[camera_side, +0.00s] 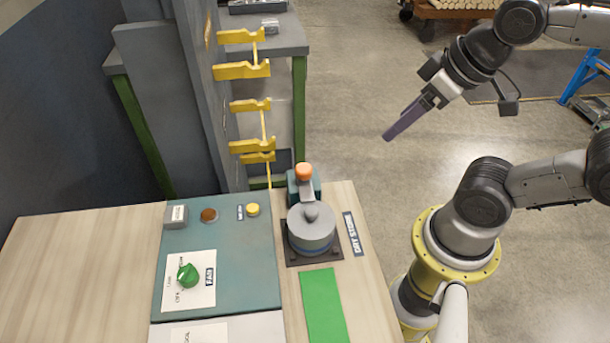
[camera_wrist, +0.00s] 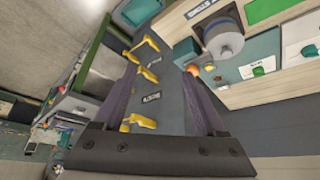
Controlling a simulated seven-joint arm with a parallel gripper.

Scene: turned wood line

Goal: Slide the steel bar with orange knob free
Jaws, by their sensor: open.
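The steel bar (camera_side: 307,190) carries an orange knob (camera_side: 303,170) at its far end. The bar lies along the top of a grey round drum (camera_side: 312,235) and reaches back to a dark green block (camera_side: 292,188). The knob also shows in the wrist view (camera_wrist: 192,70), near the tip of my right-hand finger, and the drum lies beyond it (camera_wrist: 222,42). My gripper (camera_side: 388,137) is open and empty, in the air to the right of the knob and well apart from it. Its two purple fingers stand apart in the wrist view (camera_wrist: 160,74).
A panel (camera_side: 225,235) with a green knob (camera_side: 188,274) and buttons lies left of the drum. A green strip (camera_side: 325,305) lies in front. A grey upright post with yellow brackets (camera_side: 242,71) stands behind. The space between my gripper and the bench is clear.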

